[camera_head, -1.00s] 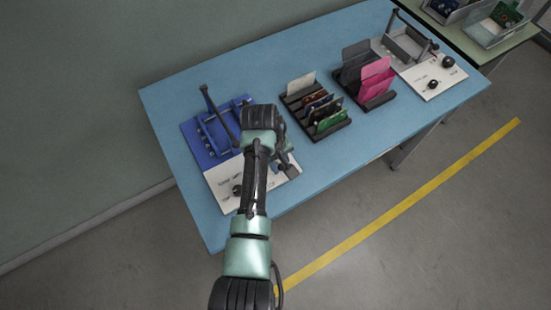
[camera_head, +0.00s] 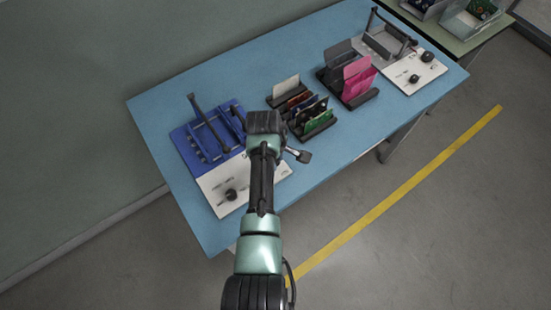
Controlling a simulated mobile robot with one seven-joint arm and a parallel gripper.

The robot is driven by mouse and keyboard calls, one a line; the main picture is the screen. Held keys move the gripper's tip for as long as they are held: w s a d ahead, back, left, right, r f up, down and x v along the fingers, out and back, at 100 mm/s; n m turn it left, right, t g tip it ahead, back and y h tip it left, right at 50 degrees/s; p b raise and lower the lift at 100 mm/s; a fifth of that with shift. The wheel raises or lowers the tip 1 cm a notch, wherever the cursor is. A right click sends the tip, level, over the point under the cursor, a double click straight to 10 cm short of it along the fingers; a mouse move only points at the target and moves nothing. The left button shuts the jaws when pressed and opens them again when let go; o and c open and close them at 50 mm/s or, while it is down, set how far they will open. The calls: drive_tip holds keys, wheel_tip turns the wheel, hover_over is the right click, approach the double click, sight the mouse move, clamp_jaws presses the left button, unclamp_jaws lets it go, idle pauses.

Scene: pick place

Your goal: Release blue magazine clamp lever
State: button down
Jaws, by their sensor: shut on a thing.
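The blue clamp fixture (camera_head: 183,150) sits at the left end of the blue table. Its dark clamp lever (camera_head: 208,122) stands raised over the blue base, slanting from upper left to lower right. A white panel (camera_head: 222,183) with a black knob (camera_head: 231,195) is at its near side. My arm covers the right part of the fixture and panel. The dark end of my arm, with my gripper (camera_head: 303,156), shows just right of the arm, apart from the lever. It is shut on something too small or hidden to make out.
A black rack with several boards (camera_head: 318,124) stands close right of my arm. A second rack with pink (camera_head: 358,82) and grey plates is beyond it. A grey clamp fixture (camera_head: 378,44) with a white panel is at the far right. Bare blue table (camera_head: 228,72) lies behind.

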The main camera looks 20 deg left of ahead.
drive_tip(key=shift+w+a, duration=0.1)
drive_tip(key=c, duration=0.7)
unclamp_jaws()
drive_tip(key=shift+r, duration=0.15)
wheel_tip(320, 180, up, 12)
drive_tip(key=s+p, duration=0.1)
drive_tip(key=s, duration=0.1)
drive_tip(key=shift+s+a+r, duration=0.2)
drive_tip(key=shift+s+r, duration=0.05)
